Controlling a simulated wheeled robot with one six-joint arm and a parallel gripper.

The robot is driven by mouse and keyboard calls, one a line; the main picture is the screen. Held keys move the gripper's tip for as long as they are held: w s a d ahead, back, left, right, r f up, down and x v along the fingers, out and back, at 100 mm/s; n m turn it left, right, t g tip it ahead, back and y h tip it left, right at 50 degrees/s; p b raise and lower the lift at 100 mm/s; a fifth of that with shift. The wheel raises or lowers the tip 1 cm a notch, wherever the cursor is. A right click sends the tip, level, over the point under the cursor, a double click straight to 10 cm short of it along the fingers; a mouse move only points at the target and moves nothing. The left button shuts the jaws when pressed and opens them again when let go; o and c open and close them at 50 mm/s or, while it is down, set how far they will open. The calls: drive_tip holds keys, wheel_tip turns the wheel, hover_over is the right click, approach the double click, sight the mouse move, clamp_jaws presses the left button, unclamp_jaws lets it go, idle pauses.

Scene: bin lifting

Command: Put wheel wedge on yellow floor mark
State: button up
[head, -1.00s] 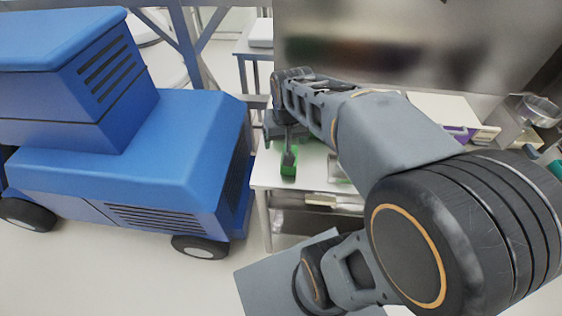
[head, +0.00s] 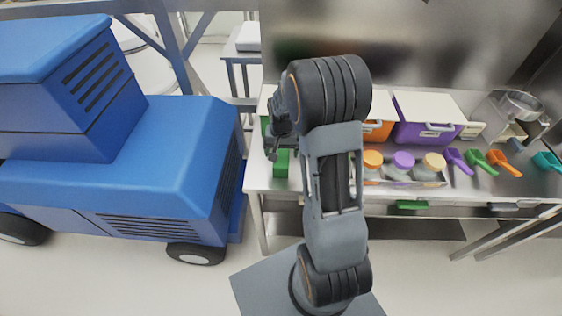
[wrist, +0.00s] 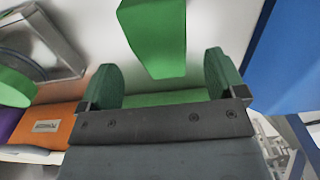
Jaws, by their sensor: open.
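A green block, which looks like the wheel wedge (head: 281,164), is at the left end of the white table, near its front edge. In the wrist view the green wedge (wrist: 154,38) lies just beyond the fingertips, roughly in line with the gap between them. My gripper (head: 272,152) is over the table's left end, close to the block. The wrist view shows its two dark green fingers (wrist: 164,72) spread apart with no clear grip on the block. The yellow floor mark is not visible in either current view.
A blue vehicle (head: 120,165) stands on the floor left of the table (head: 256,183). Orange (head: 378,130) and purple (head: 428,122) bins, several lidded jars and coloured scoops occupy the table to the right. Open floor lies in front of the vehicle.

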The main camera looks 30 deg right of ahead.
sight(281, 158)
drive_tip(key=shift+a+f+p, duration=0.1)
drive_tip(key=shift+f+p, duration=0.65)
drive_tip(key=shift+f, duration=2.3)
drive_tip(key=c, duration=1.2)
drive_tip(key=shift+c, duration=0.6)
drive_tip(key=shift+r, duration=0.15)
